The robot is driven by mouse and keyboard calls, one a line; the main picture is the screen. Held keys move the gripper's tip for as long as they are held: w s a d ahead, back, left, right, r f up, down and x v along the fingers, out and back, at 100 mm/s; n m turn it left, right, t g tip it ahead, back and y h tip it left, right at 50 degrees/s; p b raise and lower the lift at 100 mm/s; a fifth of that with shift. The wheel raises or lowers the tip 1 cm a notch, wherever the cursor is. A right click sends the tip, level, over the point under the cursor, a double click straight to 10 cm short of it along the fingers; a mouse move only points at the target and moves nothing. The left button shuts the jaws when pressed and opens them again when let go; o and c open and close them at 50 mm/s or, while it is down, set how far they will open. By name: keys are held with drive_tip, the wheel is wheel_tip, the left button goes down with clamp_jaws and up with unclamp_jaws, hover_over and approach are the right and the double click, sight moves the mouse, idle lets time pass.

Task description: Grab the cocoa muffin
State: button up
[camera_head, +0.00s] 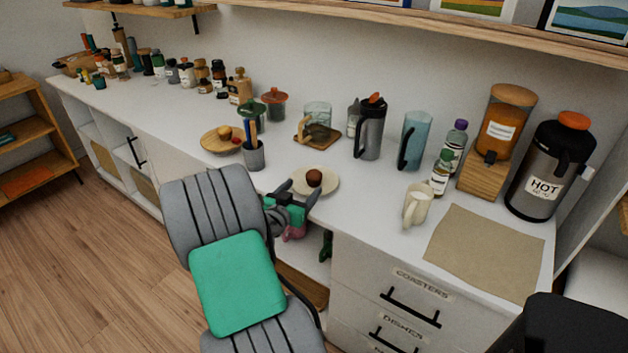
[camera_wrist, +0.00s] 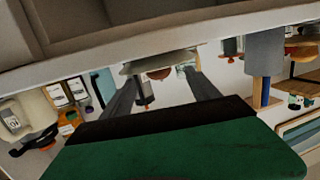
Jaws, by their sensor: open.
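The cocoa muffin (camera_head: 314,178) is a small brown muffin on a pale round plate (camera_head: 329,187) near the counter's front edge. My gripper (camera_head: 297,194) is open and empty, at the front edge just left of and in front of the muffin. In the wrist view, which looks upside down, the muffin (camera_wrist: 158,74) shows beyond and between the two dark fingers of my gripper (camera_wrist: 160,74), under the plate (camera_wrist: 165,62). I cannot tell the exact gap. My arm hides part of the counter front in the head view.
On the counter (camera_head: 375,205), a utensil cup (camera_head: 254,156) and a wooden plate (camera_head: 217,147) stand left. A dark press (camera_head: 370,135), cream mug (camera_head: 416,207) and bottle (camera_head: 441,175) stand right. A beige mat (camera_head: 485,250) lies bare. A shelf (camera_head: 430,25) runs above.

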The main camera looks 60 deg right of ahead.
sight(311, 181)
drive_tip(key=d, duration=0.2)
drive_tip(key=d+p, duration=0.1)
drive_tip(key=d, duration=0.2)
drive_tip(key=d+f, duration=0.1)
drive_tip(key=d, duration=0.2)
drive_tip(key=c, duration=1.4)
